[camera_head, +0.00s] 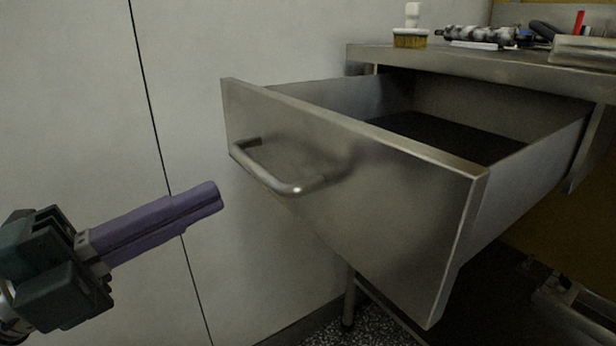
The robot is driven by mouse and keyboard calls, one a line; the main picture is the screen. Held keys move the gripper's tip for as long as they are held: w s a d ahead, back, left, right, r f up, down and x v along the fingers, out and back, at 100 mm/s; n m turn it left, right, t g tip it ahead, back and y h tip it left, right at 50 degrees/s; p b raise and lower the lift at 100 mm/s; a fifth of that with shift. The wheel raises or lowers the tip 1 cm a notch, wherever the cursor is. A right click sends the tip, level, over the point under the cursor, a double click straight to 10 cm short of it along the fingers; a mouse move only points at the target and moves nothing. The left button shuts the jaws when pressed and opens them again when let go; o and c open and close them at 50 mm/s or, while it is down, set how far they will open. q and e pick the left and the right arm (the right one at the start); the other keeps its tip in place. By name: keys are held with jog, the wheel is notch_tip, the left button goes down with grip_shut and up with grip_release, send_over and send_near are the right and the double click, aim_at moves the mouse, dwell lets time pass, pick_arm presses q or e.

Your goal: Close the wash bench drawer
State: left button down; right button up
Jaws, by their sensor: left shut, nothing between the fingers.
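The wash bench drawer (400,205) is a grey metal drawer, pulled well out from under the bench (470,65). Its front panel faces me at an angle, with a bar handle (275,181) on its left half. The drawer's inside shows a dark floor and no objects that I can make out. My left gripper (215,197) has purple fingers pressed together, with nothing between them. Its tips are in front of the wall, left of the handle and apart from it. My right gripper is not in view.
A light wall (80,90) stands close behind my left gripper and along the drawer's left side. A bench leg (348,300) shows below the drawer.

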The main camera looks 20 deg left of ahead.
pick_arm(q)
jog(key=shift+x, duration=1.75)
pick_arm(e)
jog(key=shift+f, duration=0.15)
